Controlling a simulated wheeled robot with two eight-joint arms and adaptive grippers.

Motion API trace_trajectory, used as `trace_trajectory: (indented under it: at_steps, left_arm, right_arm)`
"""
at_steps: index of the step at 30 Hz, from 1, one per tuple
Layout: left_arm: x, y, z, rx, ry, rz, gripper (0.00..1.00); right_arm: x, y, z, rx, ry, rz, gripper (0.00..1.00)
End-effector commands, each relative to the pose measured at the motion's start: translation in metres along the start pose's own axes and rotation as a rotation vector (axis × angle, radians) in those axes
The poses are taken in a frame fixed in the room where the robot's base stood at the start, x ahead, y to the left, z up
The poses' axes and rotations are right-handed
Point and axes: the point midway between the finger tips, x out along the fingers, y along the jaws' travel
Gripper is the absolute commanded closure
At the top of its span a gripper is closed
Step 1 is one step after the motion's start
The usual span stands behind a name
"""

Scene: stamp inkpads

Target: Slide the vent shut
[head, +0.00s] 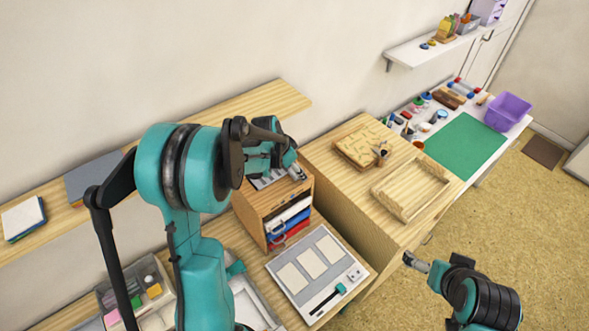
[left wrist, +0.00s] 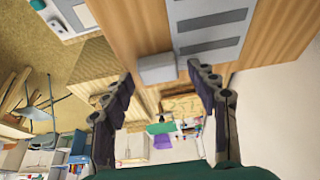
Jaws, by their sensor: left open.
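The vent (left wrist: 207,25) is a grey panel with darker grey slots, set in the wooden top of a small cabinet. In the head view a slice of the vent (head: 262,182) shows below my left gripper, which hides much of it. A light grey block, which looks like the vent's slider knob (left wrist: 157,68), stands at the panel's edge. My left gripper (left wrist: 160,72) is open, with one finger on each side of the knob in the picture; I cannot tell whether either touches it. My right gripper (head: 415,262) is at the lower right, away from the vent; its jaws are unclear.
Below the vent, the wooden cabinet (head: 250,210) holds coloured folders or trays. A grey board (head: 300,290) with pale pads lies in front. To the right are a wooden tray (head: 405,210), a green mat (head: 465,147) and a purple bin (head: 508,110). A wall shelf (head: 285,97) runs behind.

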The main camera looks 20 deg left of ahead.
Motion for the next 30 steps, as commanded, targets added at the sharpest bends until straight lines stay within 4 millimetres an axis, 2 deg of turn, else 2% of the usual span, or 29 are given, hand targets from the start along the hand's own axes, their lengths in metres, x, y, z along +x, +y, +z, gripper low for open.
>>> trace_trajectory:
  at_steps: [5,15,19,24,30]
  left_arm:
    - [-0.013,0.0,0.0,0.0,-0.001,0.0,0.41]
    - [-0.084,0.0,0.0,-0.001,-0.001,0.0,0.41]
    - [-0.105,0.0,0.0,-0.001,0.0,0.0,0.41]
    - [-0.118,0.0,-0.001,0.0,0.0,0.0,0.41]
    - [-0.12,0.0,-0.001,0.0,0.0,0.0,0.41]
  right_arm:
    - [0.0,0.0,0.0,0.0,0.0,0.0,0.0]
    - [0.0,0.0,0.0,0.0,0.0,0.0,0.0]
    - [0.0,0.0,0.0,0.0,0.0,0.0,0.0]
    - [0.0,0.0,0.0,0.0,0.0,0.0,0.0]
    - [0.0,0.0,0.0,0.0,0.0,0.0,0.0]
